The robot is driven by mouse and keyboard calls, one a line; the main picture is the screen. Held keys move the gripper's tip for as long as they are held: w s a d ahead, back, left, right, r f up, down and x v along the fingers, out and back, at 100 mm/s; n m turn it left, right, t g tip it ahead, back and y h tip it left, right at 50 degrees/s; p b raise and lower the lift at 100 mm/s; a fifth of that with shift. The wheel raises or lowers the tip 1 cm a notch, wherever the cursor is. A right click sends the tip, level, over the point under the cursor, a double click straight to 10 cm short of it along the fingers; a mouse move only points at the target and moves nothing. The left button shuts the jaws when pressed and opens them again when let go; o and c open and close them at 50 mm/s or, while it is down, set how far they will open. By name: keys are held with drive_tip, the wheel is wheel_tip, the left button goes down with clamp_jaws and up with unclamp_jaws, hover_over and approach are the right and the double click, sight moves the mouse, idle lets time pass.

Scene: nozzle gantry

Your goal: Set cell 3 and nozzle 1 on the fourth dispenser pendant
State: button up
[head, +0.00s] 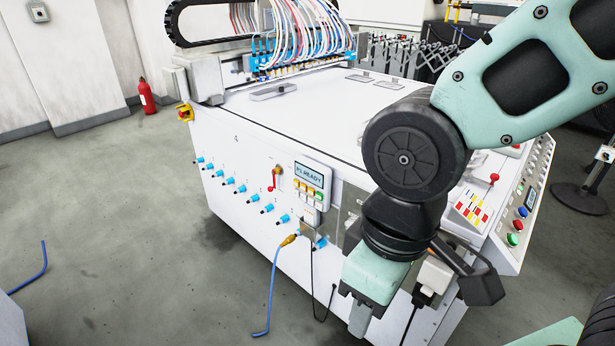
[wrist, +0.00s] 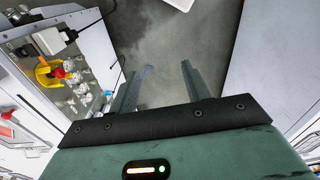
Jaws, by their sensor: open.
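A pendant (head: 311,178) with a small screen is mounted on the front face of the white machine (head: 262,150) in the head view. Its screen appears to read "#1 READY". Yellow buttons and a green one sit below the screen. I cannot tell whether it is the fourth pendant; no other pendant is clear. My gripper (head: 357,318) hangs at the front right of the machine, pointing down, to the right of and below the pendant. In the wrist view my gripper (wrist: 158,82) is open, its two fingers apart with only floor between them.
Several blue fittings (head: 241,188) line the machine's front. A red lever (head: 276,178) stands left of the pendant. A blue hose (head: 273,285) and black cables hang below. A control panel (head: 520,215) is at right. The floor at left is mostly clear, with a red extinguisher (head: 147,98) behind.

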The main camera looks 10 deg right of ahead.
clamp_jaws()
idle(1.6)
